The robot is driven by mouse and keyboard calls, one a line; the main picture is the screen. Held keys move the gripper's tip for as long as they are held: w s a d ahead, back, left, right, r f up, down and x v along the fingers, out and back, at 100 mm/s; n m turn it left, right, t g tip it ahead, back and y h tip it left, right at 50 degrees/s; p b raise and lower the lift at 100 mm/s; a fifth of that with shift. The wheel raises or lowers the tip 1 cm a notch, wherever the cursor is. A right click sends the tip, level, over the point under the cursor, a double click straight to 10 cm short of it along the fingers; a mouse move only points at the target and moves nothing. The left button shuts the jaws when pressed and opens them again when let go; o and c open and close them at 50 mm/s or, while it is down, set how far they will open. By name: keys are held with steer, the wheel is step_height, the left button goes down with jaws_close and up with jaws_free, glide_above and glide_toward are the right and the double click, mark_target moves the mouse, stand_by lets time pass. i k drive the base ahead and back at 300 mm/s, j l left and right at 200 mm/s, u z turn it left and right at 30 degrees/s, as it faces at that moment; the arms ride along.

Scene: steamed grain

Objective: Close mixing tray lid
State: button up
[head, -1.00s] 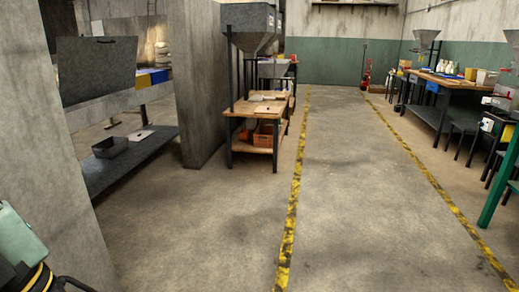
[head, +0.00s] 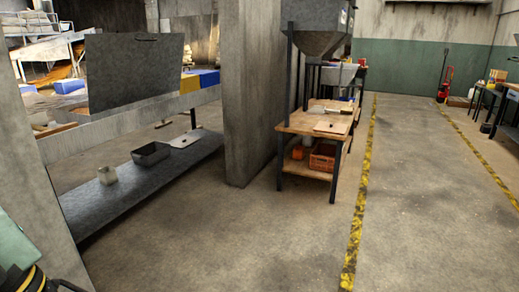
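A dark grey flat panel with a small handle on its top edge, which looks like the mixing tray lid (head: 135,75), stands raised at the left. Its lower edge meets the long pale grey side of what looks like the mixing tray (head: 130,121). The inside of the tray is mostly hidden by its side and the lid. A teal part with black and yellow bands at the bottom left corner appears to be part of my arm. My gripper fingers cannot be made out.
A wooden table (head: 318,119) stands beyond. The floor (head: 260,235) ahead is clear, with yellow-black lines.

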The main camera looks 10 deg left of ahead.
mark_target(124, 69)
steer(key=i+u, duration=0.25)
steer(key=i, duration=1.2)
steer(key=i+u, duration=0.2)
steer(key=i, duration=0.25)
steer(key=i+l+u, duration=0.15)
steer(key=i, duration=0.3)
steer(key=i+l+u, duration=0.2)
steer(key=i, duration=0.25)
steer(key=i+u, duration=0.1)
steer(key=u, duration=0.55)
steer(key=i+j+z, duration=0.1)
steer(key=i, duration=0.4)
steer(key=i+j+z, duration=0.1)
steer(key=i+j, duration=0.25)
steer(key=i, duration=0.15)
